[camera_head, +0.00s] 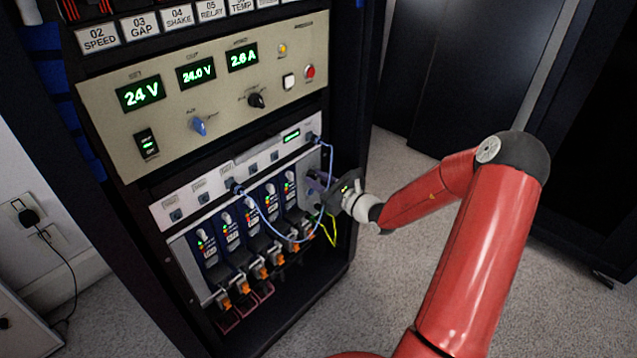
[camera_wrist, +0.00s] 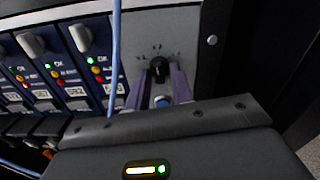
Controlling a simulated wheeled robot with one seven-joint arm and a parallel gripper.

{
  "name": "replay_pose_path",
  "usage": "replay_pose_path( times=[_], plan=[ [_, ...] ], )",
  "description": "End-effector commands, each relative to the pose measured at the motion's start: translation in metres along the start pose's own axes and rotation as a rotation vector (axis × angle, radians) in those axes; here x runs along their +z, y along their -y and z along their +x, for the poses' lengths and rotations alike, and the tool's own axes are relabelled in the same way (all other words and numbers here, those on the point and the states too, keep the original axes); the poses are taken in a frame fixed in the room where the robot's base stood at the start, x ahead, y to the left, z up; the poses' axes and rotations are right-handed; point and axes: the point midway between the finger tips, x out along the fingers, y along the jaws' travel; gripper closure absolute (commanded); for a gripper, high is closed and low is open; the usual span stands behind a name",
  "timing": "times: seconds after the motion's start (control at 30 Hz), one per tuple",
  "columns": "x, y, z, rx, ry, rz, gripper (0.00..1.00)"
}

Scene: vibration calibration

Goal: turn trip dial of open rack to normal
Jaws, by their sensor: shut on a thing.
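The trip dial, a small black knob (camera_wrist: 158,67), sits on a light grey panel at the right end of the module row in the wrist view. Faint marks fan out above it, too small to read. The two purple fingers of my gripper (camera_wrist: 160,76) stand on either side of the knob and are shut on it. In the head view my gripper (camera_head: 322,185) reaches the right end of the rack's lower row from the right, and the dial is hidden there by the gripper. A small blue round part (camera_wrist: 160,101) shows between the fingers below the knob.
Blue modules (camera_head: 231,228) with grey knobs and lit lamps stand left of the dial. A blue cable (camera_head: 268,222) loops in front of them, and a yellow-green wire (camera_head: 333,236) hangs below my gripper. A power supply panel (camera_head: 220,88) is above. Carpet (camera_head: 405,290) lies open at right.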

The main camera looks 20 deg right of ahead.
Motion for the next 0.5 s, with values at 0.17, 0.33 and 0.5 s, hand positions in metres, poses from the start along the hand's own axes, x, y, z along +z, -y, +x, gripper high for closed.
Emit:
replay_pose_path(
  times=[0.17,0.33,0.5],
  plan=[
    [-0.0044,-0.0001,0.0004,0.001,0.0,-0.154,1.0],
    [-0.0057,0.0002,0.0004,0.001,0.001,-0.316,1.0],
    [-0.0061,0.0009,0.0002,0.0,0.001,-0.472,1.0]
  ],
)
